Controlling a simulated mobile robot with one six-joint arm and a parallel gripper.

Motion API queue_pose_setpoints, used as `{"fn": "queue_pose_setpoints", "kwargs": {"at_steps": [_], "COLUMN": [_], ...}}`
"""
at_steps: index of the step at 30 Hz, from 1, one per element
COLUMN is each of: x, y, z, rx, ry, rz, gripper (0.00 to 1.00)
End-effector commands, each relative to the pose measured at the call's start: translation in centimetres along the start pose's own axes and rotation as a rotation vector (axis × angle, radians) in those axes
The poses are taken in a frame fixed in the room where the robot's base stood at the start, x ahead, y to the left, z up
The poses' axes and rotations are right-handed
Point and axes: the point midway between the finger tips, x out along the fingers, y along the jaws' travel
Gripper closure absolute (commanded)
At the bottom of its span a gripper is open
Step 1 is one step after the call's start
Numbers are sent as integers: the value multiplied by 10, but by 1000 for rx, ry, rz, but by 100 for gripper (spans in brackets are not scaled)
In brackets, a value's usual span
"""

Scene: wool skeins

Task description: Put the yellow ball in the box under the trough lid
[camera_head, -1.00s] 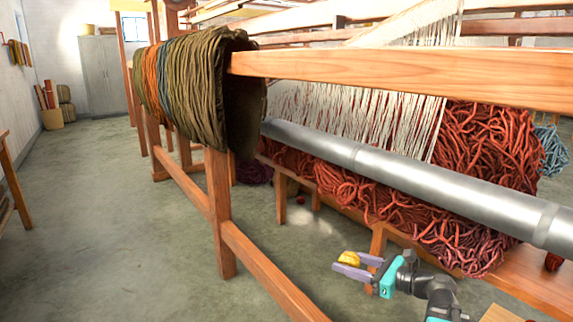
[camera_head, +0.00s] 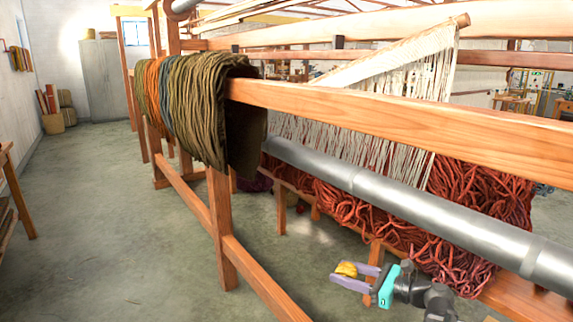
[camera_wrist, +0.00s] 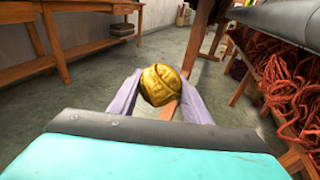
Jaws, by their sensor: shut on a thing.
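My gripper (camera_head: 354,277) is shut on the yellow ball (camera_head: 346,269), low beside the loom frame and in front of the bench with red wool. In the wrist view the yellow ball (camera_wrist: 160,85) sits between the two lilac fingers, clear of the floor. I cannot make out a box or a trough lid in either view.
A wooden loom beam (camera_head: 400,120) and a grey metal roller (camera_head: 400,205) run above and behind my gripper. Green, orange and blue skeins (camera_head: 190,105) hang over the beam's left end. Red wool (camera_head: 470,215) is heaped under the roller. The floor (camera_head: 100,220) at left is clear.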

Motion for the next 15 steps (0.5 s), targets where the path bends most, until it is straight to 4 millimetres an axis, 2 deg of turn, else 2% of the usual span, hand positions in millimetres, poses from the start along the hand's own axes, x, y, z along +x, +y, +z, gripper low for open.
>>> {"fn": "queue_pose_setpoints", "kwargs": {"at_steps": [1,15], "x": [-2,-7], "y": [0,0], "z": [10,48], "rx": [1,1], "ry": [0,0], "rz": [0,0], "gripper": [82,82]}}
